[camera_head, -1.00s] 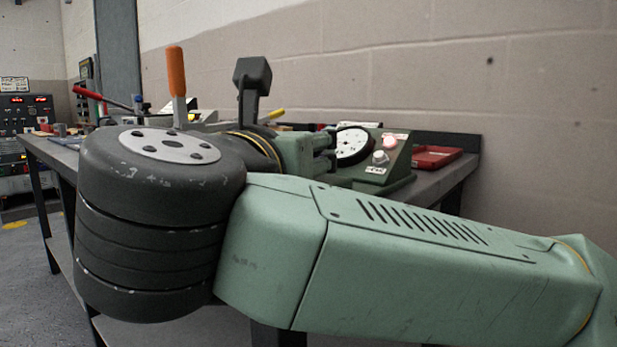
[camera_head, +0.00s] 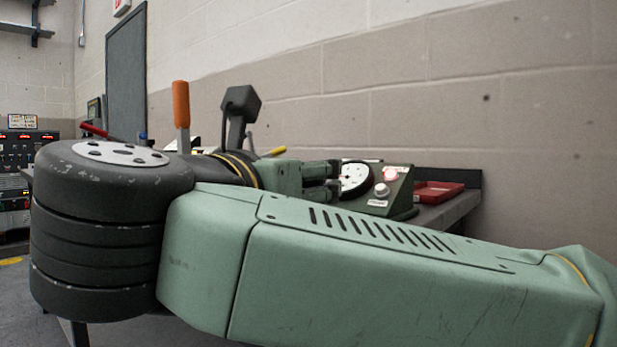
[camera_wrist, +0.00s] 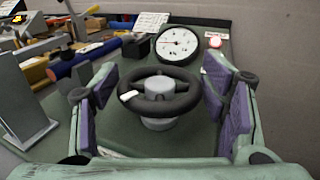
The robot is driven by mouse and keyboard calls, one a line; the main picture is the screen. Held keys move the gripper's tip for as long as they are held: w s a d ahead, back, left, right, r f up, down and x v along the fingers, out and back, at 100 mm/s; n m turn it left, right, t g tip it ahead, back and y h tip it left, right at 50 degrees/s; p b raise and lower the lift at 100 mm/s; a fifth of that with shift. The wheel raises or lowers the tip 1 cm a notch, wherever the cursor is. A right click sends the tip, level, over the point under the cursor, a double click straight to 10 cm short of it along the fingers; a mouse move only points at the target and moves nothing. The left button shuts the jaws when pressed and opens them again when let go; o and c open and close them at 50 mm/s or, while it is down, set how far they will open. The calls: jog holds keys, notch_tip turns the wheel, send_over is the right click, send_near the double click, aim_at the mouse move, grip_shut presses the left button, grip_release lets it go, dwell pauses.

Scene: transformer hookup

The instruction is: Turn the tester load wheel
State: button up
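The tester load wheel (camera_wrist: 191,98) shows in the wrist view as a black ring with a grey hub and a small white mark on its left rim. It stands on the green tester panel (camera_wrist: 222,50), below a round white dial (camera_wrist: 178,44). My gripper (camera_wrist: 160,84) is open, with one purple-padded finger on each side of the wheel and a visible gap at both sides. In the head view my gripper (camera_head: 322,181) is beside the tester (camera_head: 400,197), left of its dial (camera_head: 354,178). The wheel cannot be made out there.
A red button (camera_head: 391,174) and a silver knob (camera_head: 381,190) sit on the tester. A red tray (camera_head: 438,192) lies to its right on the bench. An orange-handled lever (camera_head: 181,105) stands behind my arm. Tools and a blue cylinder (camera_wrist: 75,62) lie left of the tester.

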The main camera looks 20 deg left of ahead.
jog(key=shift+o, duration=1.1)
jog(key=shift+r+y+p, duration=0.15)
jog(key=shift+y+p, duration=0.15)
jog(key=shift+p, duration=0.35)
